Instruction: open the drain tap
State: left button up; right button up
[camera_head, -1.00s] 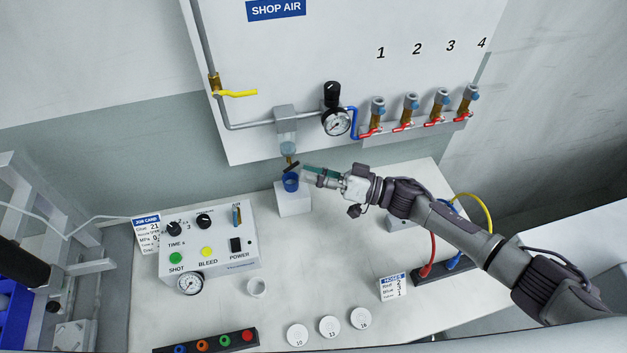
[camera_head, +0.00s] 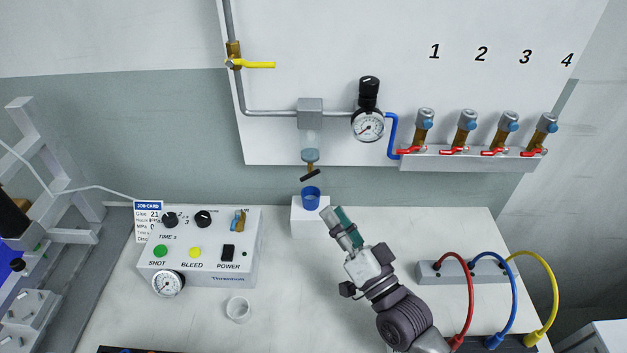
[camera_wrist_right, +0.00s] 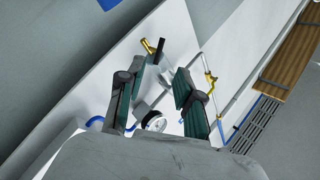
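The drain tap (camera_head: 310,174) is a small brass stem with a black lever under the filter bowl (camera_head: 310,155). Its lever slants up to the right, above a blue cup (camera_head: 311,197) on a white block (camera_head: 309,220). My right gripper (camera_head: 338,216) points up and left, to the right of the block and below the tap, apart from it. In the right wrist view, my right gripper's green-padded fingers (camera_wrist_right: 160,72) are apart with nothing held. The tap's brass and black lever (camera_wrist_right: 154,47) show beyond the fingertips. My left gripper is out of view.
The air panel carries a gauge (camera_head: 367,125), a yellow-handled valve (camera_head: 255,64) and several red-handled valves (camera_head: 460,150). A control box (camera_head: 200,245) stands left on the bench, and a hose block (camera_head: 440,271) stands right.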

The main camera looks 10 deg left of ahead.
aim_at(310, 175)
jog(key=x, duration=0.9)
jog(key=shift+w+p, duration=0.2)
jog(key=shift+p, duration=0.2)
jog(key=shift+a, duration=0.1)
grip_shut()
